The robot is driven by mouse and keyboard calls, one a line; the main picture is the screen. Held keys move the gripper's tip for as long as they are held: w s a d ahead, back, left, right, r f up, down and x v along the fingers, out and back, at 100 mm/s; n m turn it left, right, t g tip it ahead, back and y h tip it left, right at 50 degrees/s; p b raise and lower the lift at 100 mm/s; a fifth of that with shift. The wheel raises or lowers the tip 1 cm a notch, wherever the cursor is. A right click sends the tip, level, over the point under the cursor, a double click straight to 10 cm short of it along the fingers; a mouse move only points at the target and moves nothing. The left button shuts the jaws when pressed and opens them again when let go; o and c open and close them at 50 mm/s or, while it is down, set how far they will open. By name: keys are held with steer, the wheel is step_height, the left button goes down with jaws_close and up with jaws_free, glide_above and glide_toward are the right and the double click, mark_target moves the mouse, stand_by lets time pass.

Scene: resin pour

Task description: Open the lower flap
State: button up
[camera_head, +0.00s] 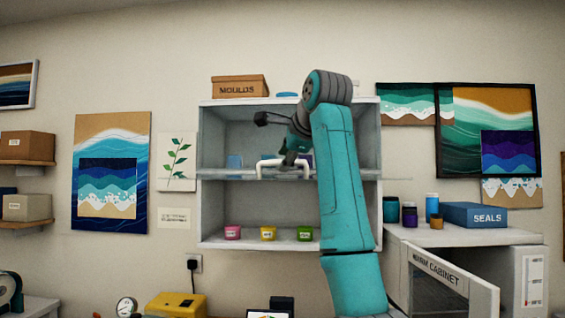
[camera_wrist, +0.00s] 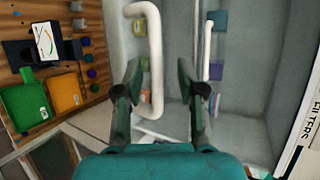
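In the head view a grey-white wall cabinet (camera_head: 203,215) has an upper and a lower compartment. A thin clear panel edge (camera_head: 225,180) runs across it at the middle shelf and sticks out past its right side. I cannot tell how far either flap is swung. A white bar handle (camera_head: 285,161) shows just above that edge. In the wrist view a thick near handle (camera_wrist: 154,55) and a thinner handle (camera_wrist: 207,52) appear. My gripper (camera_wrist: 158,72) is open, its fingers on either side of the near handle's bar. Contact is unclear. My arm hides the cabinet's right part.
Pink (camera_head: 232,233), yellow (camera_head: 268,234) and green (camera_head: 305,233) pots stand in the lower compartment. A MOULDS box (camera_head: 239,87) sits on top. To the right, a low cabinet's door (camera_head: 450,280) stands ajar under a SEALS box (camera_head: 474,215).

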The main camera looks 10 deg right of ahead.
steer(key=v, duration=0.9)
steer(key=shift+s, duration=0.2)
steer(key=shift+r, duration=0.1)
